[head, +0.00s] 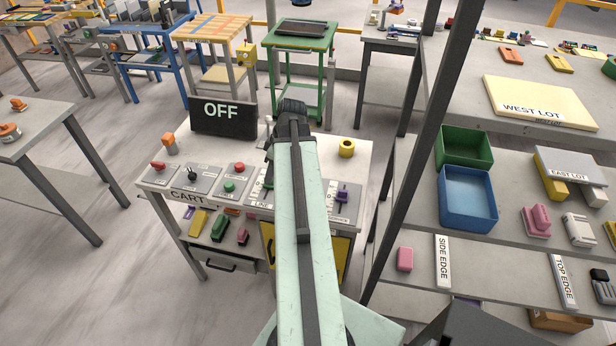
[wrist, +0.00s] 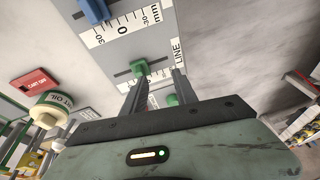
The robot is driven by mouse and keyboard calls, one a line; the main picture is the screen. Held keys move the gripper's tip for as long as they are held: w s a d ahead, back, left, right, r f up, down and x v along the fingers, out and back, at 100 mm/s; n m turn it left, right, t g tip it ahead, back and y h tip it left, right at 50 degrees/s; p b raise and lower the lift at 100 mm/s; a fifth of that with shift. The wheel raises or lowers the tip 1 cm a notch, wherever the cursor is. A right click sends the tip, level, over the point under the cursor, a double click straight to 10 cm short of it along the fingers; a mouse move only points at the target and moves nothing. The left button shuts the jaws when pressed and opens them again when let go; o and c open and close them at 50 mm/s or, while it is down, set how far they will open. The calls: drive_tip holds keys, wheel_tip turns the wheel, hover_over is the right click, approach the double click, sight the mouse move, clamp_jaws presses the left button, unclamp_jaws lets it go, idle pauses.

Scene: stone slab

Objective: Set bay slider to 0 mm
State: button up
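In the head view the cart's sloped panel holds a slider with a purple knob (head: 343,193) on the right. A slider plate marked LINE (head: 260,190) lies just left of my arm. In the wrist view the two fingers of my gripper (wrist: 158,82) stand apart. A green knob (wrist: 140,68) is near the left fingertip; contact is unclear. A blue knob (wrist: 95,11) sits beside a scale marked 30, 0, 30 mm (wrist: 123,29). No bay label is readable.
A black OFF display (head: 222,117) stands at the panel's back left. A yellow ring-shaped object (head: 346,147) stands behind the purple slider. Red and green buttons and a lever are at the left. A dark post (head: 430,110) rises beside the cart, before a shelf with blue (head: 468,197) and green bins.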

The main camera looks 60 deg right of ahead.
drive_tip(key=s+d+r+t, duration=0.1)
drive_tip(key=s+d+t, duration=0.1)
drive_tip(key=s+d, duration=0.85)
drive_tip(key=shift+n+h, duration=0.3)
drive_tip(key=shift+n, duration=0.1)
drive_tip(key=b+x, duration=0.5)
drive_tip(key=s+a+b+x, duration=0.1)
drive_tip(key=b+x, duration=0.1)
drive_tip(key=x, duration=0.1)
drive_tip(key=shift+f, duration=0.1)
clamp_jaws()
drive_tip(key=shift+g, duration=0.3)
